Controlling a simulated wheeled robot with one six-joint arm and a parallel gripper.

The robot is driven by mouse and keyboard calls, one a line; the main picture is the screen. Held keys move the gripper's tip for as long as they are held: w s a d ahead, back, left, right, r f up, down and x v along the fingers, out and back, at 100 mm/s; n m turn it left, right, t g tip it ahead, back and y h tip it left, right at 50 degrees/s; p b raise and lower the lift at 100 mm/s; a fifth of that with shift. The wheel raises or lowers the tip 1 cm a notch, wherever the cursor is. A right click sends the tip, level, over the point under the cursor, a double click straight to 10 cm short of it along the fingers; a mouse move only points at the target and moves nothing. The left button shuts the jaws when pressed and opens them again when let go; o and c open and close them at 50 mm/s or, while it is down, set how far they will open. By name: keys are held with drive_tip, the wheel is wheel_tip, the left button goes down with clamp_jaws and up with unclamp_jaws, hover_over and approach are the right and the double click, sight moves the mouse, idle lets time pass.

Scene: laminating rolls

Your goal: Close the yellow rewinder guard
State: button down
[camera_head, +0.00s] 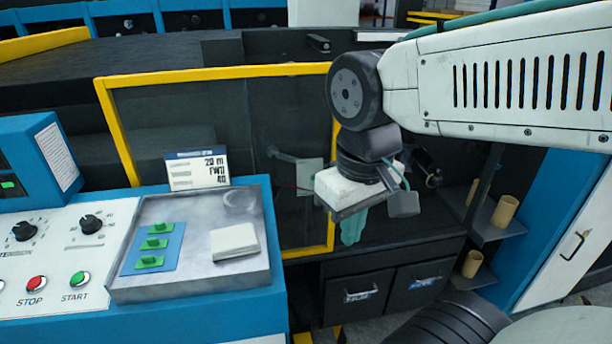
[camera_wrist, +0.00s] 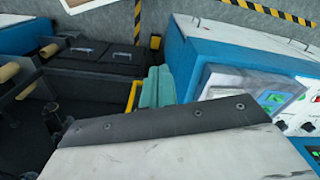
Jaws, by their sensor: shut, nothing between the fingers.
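The yellow rewinder guard (camera_head: 215,74) is a yellow-framed clear panel standing behind the control desk in the head view. Its right upright runs down beside my gripper, and its lower left is hidden by the desk. I cannot tell how far open it stands. My gripper (camera_head: 352,226) points down just right of that upright, with its teal fingers shut and empty. In the wrist view the teal fingers (camera_wrist: 158,88) show next to a short yellow piece of the guard (camera_wrist: 132,97). I cannot tell whether they touch it.
A blue control desk (camera_head: 205,318) with a metal tray (camera_head: 190,283), knobs and buttons stands at the front left. Dark drawers (camera_head: 358,294) lie below my gripper. Cardboard cores (camera_head: 504,211) sit on shelves to the right. A blue-and-white cabinet (camera_head: 575,240) stands at far right.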

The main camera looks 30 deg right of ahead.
drive_tip(key=w+d+f+n+g+h, duration=0.1)
drive_tip(key=w+d+f+n+h, duration=0.3)
drive_tip(key=w, duration=0.6)
drive_tip(key=w+r+n+h, duration=0.1)
drive_tip(key=w+n+h, duration=0.1)
drive_tip(key=w+n, duration=0.65)
drive_tip(key=w+d+f+n+g+h, duration=0.1)
drive_tip(key=w+d+f+n+h, duration=0.15)
drive_tip(key=w, duration=0.85)
drive_tip(key=s+d+f+n, duration=0.1)
drive_tip(key=d+f, duration=0.5)
drive_tip(key=d, duration=0.4)
drive_tip(key=shift+s+f, duration=0.2)
drive_tip(key=shift+f, duration=0.1)
